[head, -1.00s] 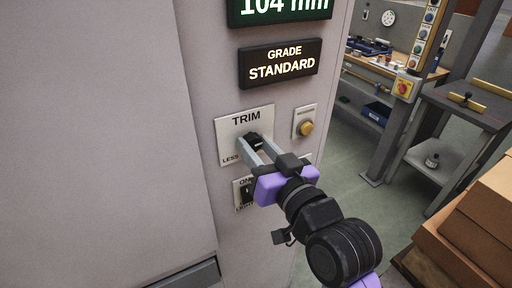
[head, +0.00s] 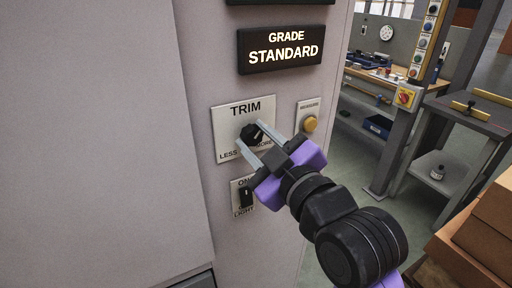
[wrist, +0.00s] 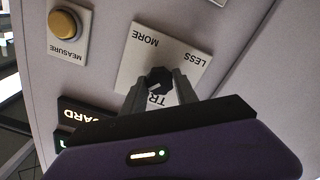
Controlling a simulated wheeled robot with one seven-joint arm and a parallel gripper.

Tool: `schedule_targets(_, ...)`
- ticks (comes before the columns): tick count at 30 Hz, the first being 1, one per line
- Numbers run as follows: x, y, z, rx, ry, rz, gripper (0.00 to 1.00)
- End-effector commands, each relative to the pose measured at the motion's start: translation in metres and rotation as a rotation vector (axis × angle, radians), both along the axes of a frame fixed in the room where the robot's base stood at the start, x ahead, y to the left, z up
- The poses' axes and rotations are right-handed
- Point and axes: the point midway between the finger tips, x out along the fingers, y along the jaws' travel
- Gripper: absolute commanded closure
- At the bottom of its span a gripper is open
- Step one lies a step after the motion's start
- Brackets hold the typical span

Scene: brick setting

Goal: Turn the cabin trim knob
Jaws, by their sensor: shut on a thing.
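The trim knob (head: 251,134) is a small black knob on a white plate (head: 228,117) marked TRIM, LESS and MORE, on the grey cabin panel. My gripper (head: 252,141) reaches it from the lower right, with its two grey fingers on either side of the knob, shut on it. In the wrist view the knob (wrist: 158,79) sits between the fingertips, and the plate (wrist: 150,48) appears upside down. The fingers hide part of the lettering. The way the knob's pointer faces is hard to make out.
A yellow button (head: 310,124) on its own plate is close to the right of the trim plate. A black light switch (head: 246,197) is just below. The GRADE STANDARD display (head: 281,48) is above. Cardboard boxes (head: 478,235) stand at the lower right.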

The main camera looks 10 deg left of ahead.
Motion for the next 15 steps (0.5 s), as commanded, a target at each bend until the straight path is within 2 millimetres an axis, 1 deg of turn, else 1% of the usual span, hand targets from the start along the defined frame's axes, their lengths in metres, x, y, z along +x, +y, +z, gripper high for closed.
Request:
schedule_targets(1,0.0001,-0.0003,-0.0028,-0.024,-0.015,0.000,1.00)
schedule_targets(6,-0.0003,0.0002,-0.0022,-0.089,-0.059,0.000,1.00)
schedule_targets(15,-0.0004,0.0005,-0.0010,-0.140,-0.092,0.001,1.00)
